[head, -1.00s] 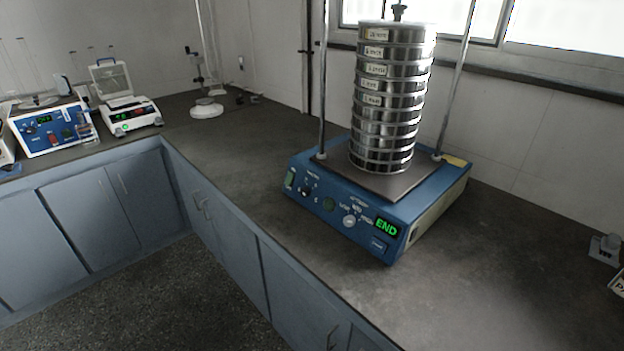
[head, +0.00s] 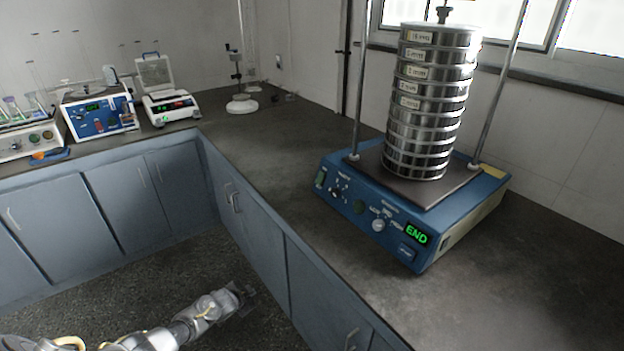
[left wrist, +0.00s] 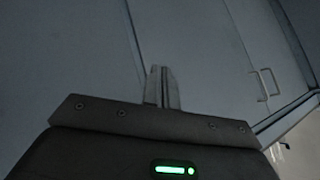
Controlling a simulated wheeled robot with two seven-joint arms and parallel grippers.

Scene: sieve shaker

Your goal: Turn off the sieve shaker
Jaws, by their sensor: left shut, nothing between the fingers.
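The sieve shaker (head: 395,225) is a blue box on the counter, right of centre in the head view, with a tall stack of metal sieves (head: 425,110) on its plate. Its display (head: 416,235) reads "END" in green. A green switch (head: 320,178) is at the left end of its front panel, with knobs to its right. My left gripper (head: 246,298) is low at the bottom left of the head view, over the floor and well away from the shaker. The left wrist view shows its fingers (left wrist: 162,88) together and empty, facing cabinet doors. My right gripper is out of view.
The dark counter (head: 500,290) runs along the wall, with blue-grey cabinets (head: 260,240) below. A balance (head: 170,108), a blue instrument (head: 100,115) and a stand (head: 240,103) are at the back left. The counter right of the shaker is clear.

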